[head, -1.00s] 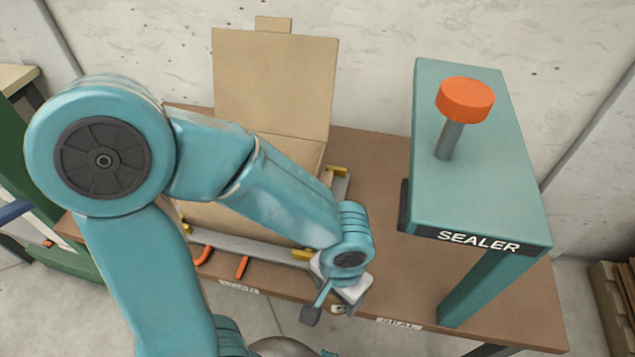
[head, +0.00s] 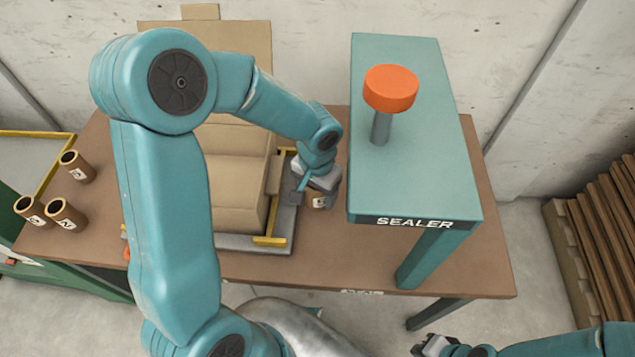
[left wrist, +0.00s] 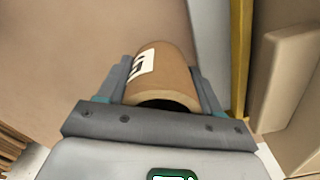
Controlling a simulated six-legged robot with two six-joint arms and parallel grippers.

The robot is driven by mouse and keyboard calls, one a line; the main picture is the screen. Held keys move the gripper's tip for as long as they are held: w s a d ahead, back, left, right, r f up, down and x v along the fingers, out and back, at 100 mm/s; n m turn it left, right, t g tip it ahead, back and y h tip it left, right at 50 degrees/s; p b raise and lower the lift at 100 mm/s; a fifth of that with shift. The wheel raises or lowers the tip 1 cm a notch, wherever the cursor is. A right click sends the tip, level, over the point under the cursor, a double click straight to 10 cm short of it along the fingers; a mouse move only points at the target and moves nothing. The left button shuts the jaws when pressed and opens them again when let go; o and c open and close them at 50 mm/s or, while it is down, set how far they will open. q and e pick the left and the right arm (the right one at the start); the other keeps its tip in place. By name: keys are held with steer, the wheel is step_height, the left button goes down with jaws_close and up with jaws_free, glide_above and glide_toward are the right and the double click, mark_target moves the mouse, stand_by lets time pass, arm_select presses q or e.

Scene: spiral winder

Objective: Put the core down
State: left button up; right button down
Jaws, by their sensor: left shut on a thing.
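The core is a short brown cardboard tube with a white label. My left gripper (head: 316,184) is shut on the core (head: 319,201), between the carton tray and the sealer in the head view. The left wrist view shows the core (left wrist: 163,78) between the two fingers, its dark open end toward the camera. The core is close over the brown table (head: 280,268); I cannot tell whether it touches. My right gripper (head: 435,345) is at the bottom right of the head view, empty and away from the table; its fingers are too small to read.
The teal sealer (head: 415,180) with an orange knob stands right of my left gripper. Several cores (head: 65,214) stand at the far left. The table's front right is clear.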

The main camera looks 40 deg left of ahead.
arm_select(q)
steer(key=shift+w+a+f, duration=0.1)
steer(key=shift+w+a, duration=0.25)
steer(key=shift+w, duration=0.25)
steer(key=shift+w+a, duration=0.3)
steer(key=shift+w, duration=0.25)
steer(key=shift+w+f, duration=0.15)
steer(key=shift+f, duration=1.65)
steer(key=shift+s, duration=0.25)
steer(key=shift+f, duration=0.1)
steer(key=o, duration=0.8)
steer(key=shift+w, duration=0.2)
steer(key=shift+s, duration=0.15)
